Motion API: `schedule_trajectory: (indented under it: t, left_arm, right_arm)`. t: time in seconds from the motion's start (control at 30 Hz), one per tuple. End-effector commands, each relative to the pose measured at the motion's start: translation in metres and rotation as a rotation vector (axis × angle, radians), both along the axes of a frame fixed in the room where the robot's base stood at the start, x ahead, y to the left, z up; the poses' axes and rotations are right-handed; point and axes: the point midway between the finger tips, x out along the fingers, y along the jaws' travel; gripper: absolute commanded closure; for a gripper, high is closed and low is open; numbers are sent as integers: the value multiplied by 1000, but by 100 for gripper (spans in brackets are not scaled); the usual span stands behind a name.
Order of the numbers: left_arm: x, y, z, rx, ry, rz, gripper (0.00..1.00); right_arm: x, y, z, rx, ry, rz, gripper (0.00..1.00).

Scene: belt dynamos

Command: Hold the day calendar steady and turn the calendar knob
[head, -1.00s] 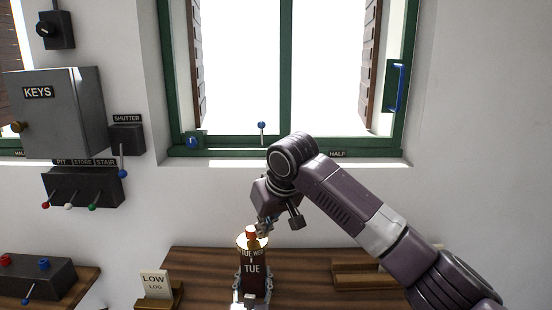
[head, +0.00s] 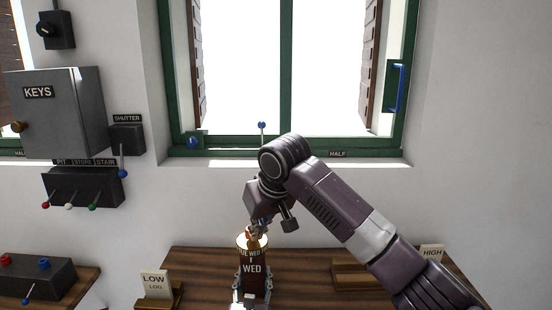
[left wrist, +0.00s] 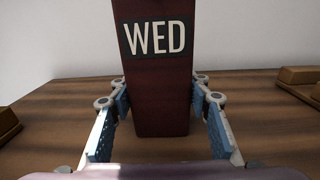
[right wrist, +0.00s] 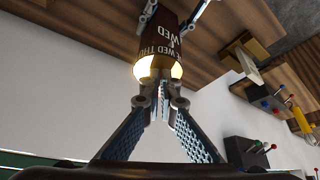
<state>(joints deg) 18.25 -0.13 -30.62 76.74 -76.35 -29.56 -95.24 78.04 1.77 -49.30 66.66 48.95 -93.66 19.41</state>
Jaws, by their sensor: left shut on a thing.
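The day calendar (head: 254,285) is a dark red upright block on the wooden desk, and its front reads WED. It also shows in the left wrist view (left wrist: 160,95), where my left gripper (left wrist: 160,108) is shut on its sides. A ring of day names and a bright gold top (right wrist: 158,69) show in the right wrist view. My right gripper (right wrist: 160,98) comes down from above and its fingertips close around the calendar knob at the top. The fingers mostly hide the knob; a bit of orange-red (head: 251,238) shows in the head view.
A LOW card (head: 154,284) stands in a wooden holder left of the calendar, and a HIGH card (head: 431,253) stands at the right. A wooden tray (head: 358,275) lies between. The green window frame (head: 286,145) is behind; KEYS box (head: 55,115) and lever panels hang left.

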Motion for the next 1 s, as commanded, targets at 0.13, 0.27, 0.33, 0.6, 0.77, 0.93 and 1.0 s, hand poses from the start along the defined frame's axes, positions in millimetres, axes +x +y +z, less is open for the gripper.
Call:
schedule_trajectory:
  t: [0.13, 0.27, 0.33, 0.6, 0.77, 0.93, 1.0]
  left_arm:
    - [-1, -2, -1, 3, 2, -3, 96]
    - [-1, -2, -1, 4, 1, -4, 96]
    - [-1, -2, -1, 4, 1, -4, 96]
    - [-1, -3, -1, 6, 1, -6, 96]
    - [-1, -3, -1, 6, 1, -7, 96]
    - [-1, -4, -1, 6, 1, -8, 96]
    - [-1, -4, -1, 4, 1, -7, 96]
  right_arm:
    - [-2, 6, 0, 4, -1, 5, 100]
    - [-2, 8, 0, 4, -2, 5, 100]
    - [-2, 9, 0, 4, -2, 5, 100]
    - [-2, 10, 1, 4, -3, 5, 100]
    - [-2, 10, 1, 5, -4, 5, 100]
    - [-5, 9, 0, 5, -3, 5, 100]
    - [-7, 8, 0, 5, -3, 5, 100]
